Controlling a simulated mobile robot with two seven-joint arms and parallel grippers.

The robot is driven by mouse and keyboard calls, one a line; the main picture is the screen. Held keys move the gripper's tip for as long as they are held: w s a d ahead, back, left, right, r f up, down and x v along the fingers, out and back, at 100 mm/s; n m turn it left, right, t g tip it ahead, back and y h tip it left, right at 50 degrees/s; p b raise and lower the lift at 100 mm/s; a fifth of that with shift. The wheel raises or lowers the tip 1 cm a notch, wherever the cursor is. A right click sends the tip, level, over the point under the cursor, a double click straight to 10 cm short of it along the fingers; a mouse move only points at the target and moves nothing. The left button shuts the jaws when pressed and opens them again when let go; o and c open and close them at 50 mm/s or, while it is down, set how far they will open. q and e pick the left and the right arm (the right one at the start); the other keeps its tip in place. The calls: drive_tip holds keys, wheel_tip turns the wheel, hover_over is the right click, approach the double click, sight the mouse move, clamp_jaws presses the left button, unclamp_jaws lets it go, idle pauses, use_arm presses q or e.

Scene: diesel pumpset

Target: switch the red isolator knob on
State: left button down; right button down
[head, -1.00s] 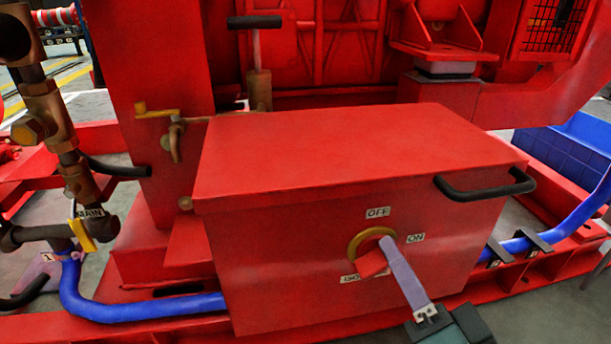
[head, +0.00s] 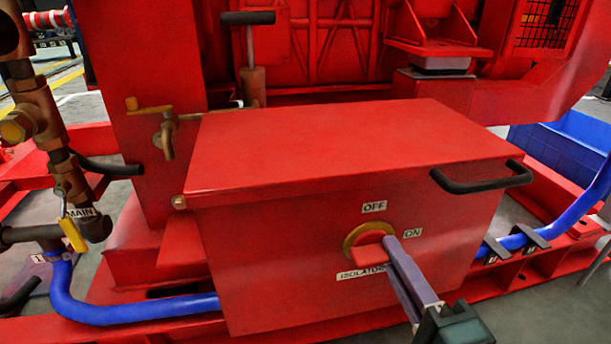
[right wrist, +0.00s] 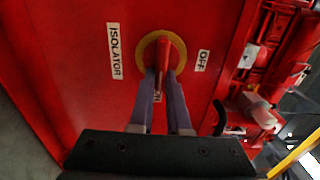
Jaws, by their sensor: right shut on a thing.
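The red isolator knob (head: 368,254) sits in a yellow ring (head: 350,238) on the front of a red box (head: 270,270). The OFF label (head: 374,207) is above it, the ON label (head: 413,232) to its right and the ISOLATOR label (head: 361,273) below. My right gripper (head: 389,246) is shut on the knob, coming from the lower right. In the right wrist view the knob (right wrist: 164,52) lies between my fingertips (right wrist: 163,74). Its bar lies nearly level in the head view, along the line towards ON. My left gripper is out of view.
A black handle (head: 482,180) juts from the box's right side. Blue pipes (head: 130,308) run low along the red base frame. A brass tap (head: 165,135) and a brass valve column (head: 45,115) stand at the left. The box lid (head: 340,145) is clear.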

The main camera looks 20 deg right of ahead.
idle(0.4)
drive_tip(key=c, duration=0.9)
unclamp_jaws()
drive_tip(key=p+v, duration=0.2)
drive_tip(key=v, duration=0.8)
drive_tip(key=shift+p, duration=0.3)
